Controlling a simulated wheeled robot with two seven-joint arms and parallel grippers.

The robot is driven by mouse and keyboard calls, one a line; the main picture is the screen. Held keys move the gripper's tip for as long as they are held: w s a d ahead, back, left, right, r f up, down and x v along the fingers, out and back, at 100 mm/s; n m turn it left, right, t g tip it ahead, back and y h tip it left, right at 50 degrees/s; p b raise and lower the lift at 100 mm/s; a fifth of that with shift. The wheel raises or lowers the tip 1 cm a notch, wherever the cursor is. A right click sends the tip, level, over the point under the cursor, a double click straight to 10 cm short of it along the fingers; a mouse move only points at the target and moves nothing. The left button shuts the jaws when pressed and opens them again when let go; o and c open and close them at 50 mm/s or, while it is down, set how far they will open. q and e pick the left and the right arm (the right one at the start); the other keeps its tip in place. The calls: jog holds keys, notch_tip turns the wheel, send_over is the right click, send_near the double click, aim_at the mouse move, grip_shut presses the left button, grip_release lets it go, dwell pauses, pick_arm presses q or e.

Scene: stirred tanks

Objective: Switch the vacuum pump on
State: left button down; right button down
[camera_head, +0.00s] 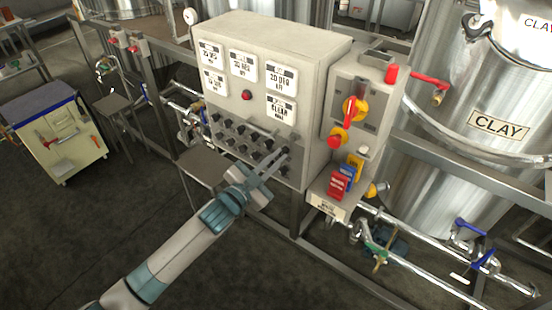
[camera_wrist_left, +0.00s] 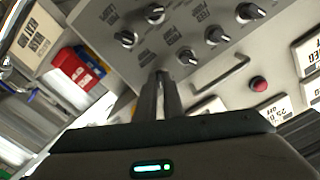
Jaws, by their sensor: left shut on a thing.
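A grey control box (camera_head: 318,90) carries rows of black rotary knobs (camera_head: 236,132) on its lower front face. My left gripper (camera_head: 284,155) reaches the lower right end of these rows, its two fingers close together. In the left wrist view, the gripper (camera_wrist_left: 162,77) is shut on a knob at the panel, and its fingers hide most of that knob. Other knobs (camera_wrist_left: 188,57) with pale pointer marks stand near it on the panel (camera_wrist_left: 205,15). The labels beside them are too small or tilted to read surely, so I cannot tell which knob is the vacuum pump's. My right gripper is out of view.
White displays (camera_head: 243,66) and a red button (camera_head: 247,95) sit above the knobs. A red-and-yellow switch (camera_head: 351,110) and red and blue blocks (camera_head: 340,183) are to the right. Pipes and a steel tank marked CLAY (camera_head: 440,150) stand beyond. Open floor lies at left.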

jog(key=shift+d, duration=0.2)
pick_arm(q)
jog(key=c, duration=1.9)
grip_release()
jog(key=shift+o, duration=0.2)
jog(key=shift+s, duration=0.1)
